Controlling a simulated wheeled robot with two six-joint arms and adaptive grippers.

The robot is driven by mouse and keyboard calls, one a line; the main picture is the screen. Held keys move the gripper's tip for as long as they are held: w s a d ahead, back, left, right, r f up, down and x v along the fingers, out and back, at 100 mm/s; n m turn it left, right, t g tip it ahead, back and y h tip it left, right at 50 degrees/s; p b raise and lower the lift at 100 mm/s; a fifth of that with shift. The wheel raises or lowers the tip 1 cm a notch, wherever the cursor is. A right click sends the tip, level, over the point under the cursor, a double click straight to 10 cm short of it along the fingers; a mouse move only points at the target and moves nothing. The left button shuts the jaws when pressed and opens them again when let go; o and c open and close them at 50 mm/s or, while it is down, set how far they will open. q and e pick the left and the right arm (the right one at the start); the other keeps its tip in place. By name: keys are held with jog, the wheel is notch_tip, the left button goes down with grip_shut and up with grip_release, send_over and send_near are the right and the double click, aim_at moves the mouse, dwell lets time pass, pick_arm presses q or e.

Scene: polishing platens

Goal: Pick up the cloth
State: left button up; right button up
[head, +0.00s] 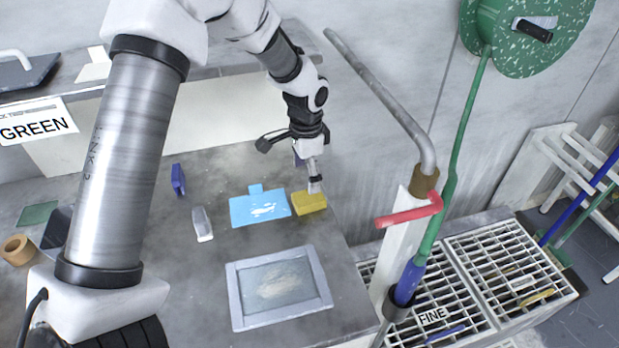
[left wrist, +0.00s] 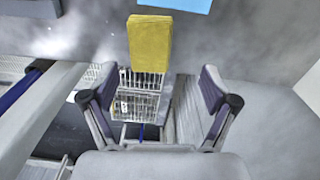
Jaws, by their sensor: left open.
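A yellow block-like piece (head: 309,203), which looks like a folded cloth or a sponge, lies on the grey bench near its right edge. It also shows in the left wrist view (left wrist: 150,42), ahead of and between the fingers. A flat light-blue sheet (head: 258,210) with white marks lies just left of it; I cannot tell which is the cloth. My left gripper (head: 314,184) is just above the yellow piece in the head view. In the left wrist view its fingers (left wrist: 155,95) are spread with nothing between them. My right gripper is not in view.
A grey-framed tray (head: 240,302) lies in front on the bench. A white-and-grey piece (head: 202,224) and a blue piece (head: 178,180) lie to the left. A pipe with a red handle (head: 408,216) and white grates (head: 505,262) stand right of the bench edge.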

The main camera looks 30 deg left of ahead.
aim_at(309, 196)
pick_arm(q)
jog(key=shift+s+d+f+p, duration=0.25)
jog(key=shift+s+d+f, duration=0.15)
jog(key=shift+f, duration=0.2)
jog(key=shift+s+d+f+p, duration=0.25)
jog(key=shift+s+d+f, duration=0.15)
jog(key=shift+f, duration=0.15)
jog(key=f, duration=0.3)
jog(key=w+f, duration=0.1)
jog(key=shift+a+f, duration=0.2)
jog(key=shift+a, duration=0.2)
jog(key=shift+s+d+r, duration=0.1)
jog(key=shift+d+r, duration=0.05)
jog(key=shift+s+d+r, duration=0.1)
jog(key=c, duration=1)
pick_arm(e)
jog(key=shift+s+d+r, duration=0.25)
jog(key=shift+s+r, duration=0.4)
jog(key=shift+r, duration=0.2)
